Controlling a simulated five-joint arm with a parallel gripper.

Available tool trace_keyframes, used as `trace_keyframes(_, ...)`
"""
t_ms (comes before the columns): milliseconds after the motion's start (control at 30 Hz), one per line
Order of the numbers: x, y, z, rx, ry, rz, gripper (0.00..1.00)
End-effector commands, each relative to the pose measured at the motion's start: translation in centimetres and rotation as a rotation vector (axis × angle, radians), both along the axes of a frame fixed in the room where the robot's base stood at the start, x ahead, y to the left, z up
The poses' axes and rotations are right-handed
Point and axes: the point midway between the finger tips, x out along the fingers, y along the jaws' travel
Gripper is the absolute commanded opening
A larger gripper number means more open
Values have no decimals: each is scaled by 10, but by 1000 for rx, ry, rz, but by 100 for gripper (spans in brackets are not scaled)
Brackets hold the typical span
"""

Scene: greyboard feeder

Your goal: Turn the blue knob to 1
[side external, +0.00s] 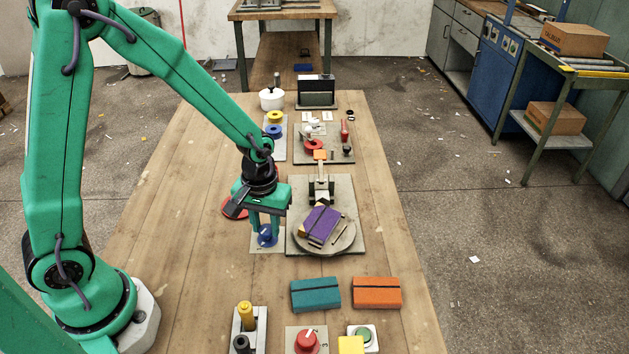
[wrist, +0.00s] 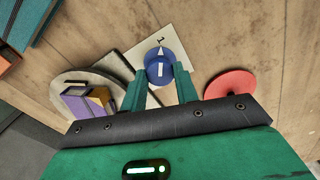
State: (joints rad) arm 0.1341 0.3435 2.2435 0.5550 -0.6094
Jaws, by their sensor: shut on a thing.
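The blue knob (side external: 267,239) stands on a pale square plate (side external: 258,249) left of the turntable in the side view. In the wrist view the blue knob (wrist: 159,66) shows a white line, which lies roughly in line with a dark mark like a 1 on the plate (wrist: 172,40). My gripper (side external: 267,232) points down over the knob with its fingers at the knob's sides. In the wrist view my gripper (wrist: 160,80) is shut on the knob, one green finger on either side. The fingers hide part of the knob's edge.
A red disc (wrist: 230,85) lies close by. Teal (side external: 315,294) and orange (side external: 377,292) boxes lie nearer the camera. Bare wood is free on the left.

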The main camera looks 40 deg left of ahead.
Motion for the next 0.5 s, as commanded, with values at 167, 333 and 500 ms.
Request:
trace_keyframes(167, 0, 0, 1, 0, -1, 1, 47)
trace_keyframes(333, 0, 0, 0, 0, -1, 0, 51)
trace_keyframes(500, 0, 0, 0, 0, -1, 0, 51)
